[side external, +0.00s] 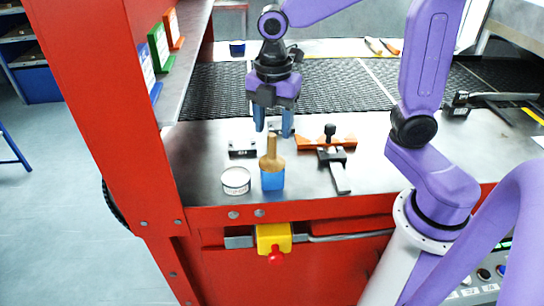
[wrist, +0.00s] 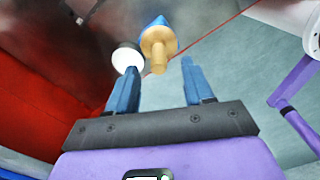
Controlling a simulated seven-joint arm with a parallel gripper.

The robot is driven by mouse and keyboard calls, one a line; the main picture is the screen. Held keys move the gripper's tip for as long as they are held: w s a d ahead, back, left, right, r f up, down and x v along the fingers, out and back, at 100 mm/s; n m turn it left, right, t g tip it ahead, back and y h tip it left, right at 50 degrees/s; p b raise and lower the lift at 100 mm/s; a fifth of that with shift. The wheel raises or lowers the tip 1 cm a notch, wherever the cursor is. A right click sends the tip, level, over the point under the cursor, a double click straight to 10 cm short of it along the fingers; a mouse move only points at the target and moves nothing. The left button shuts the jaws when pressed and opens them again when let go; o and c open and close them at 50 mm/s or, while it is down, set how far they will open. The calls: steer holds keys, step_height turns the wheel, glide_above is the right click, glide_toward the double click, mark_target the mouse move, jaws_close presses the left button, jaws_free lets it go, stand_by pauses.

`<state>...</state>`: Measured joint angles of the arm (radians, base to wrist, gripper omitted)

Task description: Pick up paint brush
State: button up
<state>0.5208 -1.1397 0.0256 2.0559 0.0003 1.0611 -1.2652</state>
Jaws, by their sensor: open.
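The paint brush (side external: 272,166) has a tan wooden handle and blue bristles. It stands upright on the metal table, handle up, near the front edge. In the wrist view the brush (wrist: 158,42) shows beyond the fingertips, its handle end facing the camera and lying between the two fingers in the picture. My gripper (side external: 273,120) is open and empty above and slightly behind the brush. Its blue fingers point down in the side view, and they also show in the wrist view (wrist: 160,68). The exact gap between fingertips and handle is hard to tell.
A round white tin (side external: 236,181) stands close left of the brush. The black mesh belt (side external: 335,85) runs behind. A red post (side external: 110,90) stands at left.

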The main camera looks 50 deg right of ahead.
mark_target(272, 134)
steer(key=shift+a+f, duration=0.15)
steer(key=shift+f, duration=2.9)
jaws_close()
